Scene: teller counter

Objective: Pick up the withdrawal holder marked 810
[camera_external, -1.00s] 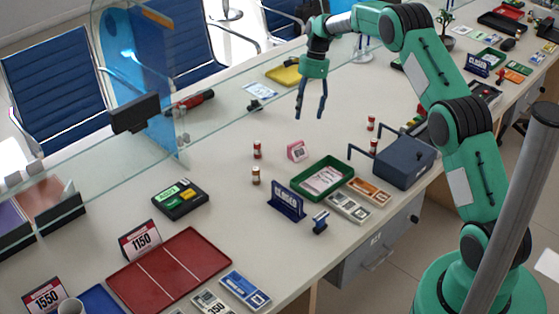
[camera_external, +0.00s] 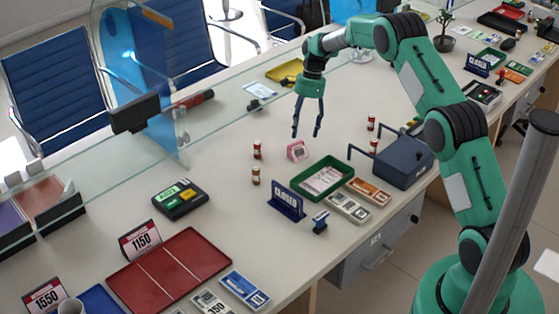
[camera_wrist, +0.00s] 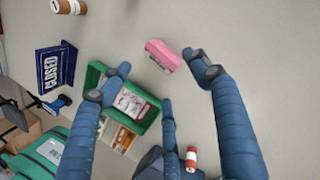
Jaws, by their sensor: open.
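No marking reading 810 is legible in either view. A small pink holder (camera_external: 297,150) stands on the counter near its middle; its marking is too small to read. It also shows in the wrist view as a pink block (camera_wrist: 162,55). My gripper (camera_external: 306,134) is open and empty, with its fingers pointing down above and close to the pink holder. In the wrist view, the pink holder lies between the spread blue fingers, near their tips, with no clear contact.
A green tray (camera_external: 342,172) with papers, a blue CLOSED sign (camera_external: 288,200) and small bottles (camera_external: 257,150) stand nearby. A dark blue box (camera_external: 405,160) is at right. Cards marked 1150 (camera_external: 140,240) and 1550 (camera_external: 45,296) stand at left. A glass screen (camera_external: 240,95) runs behind.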

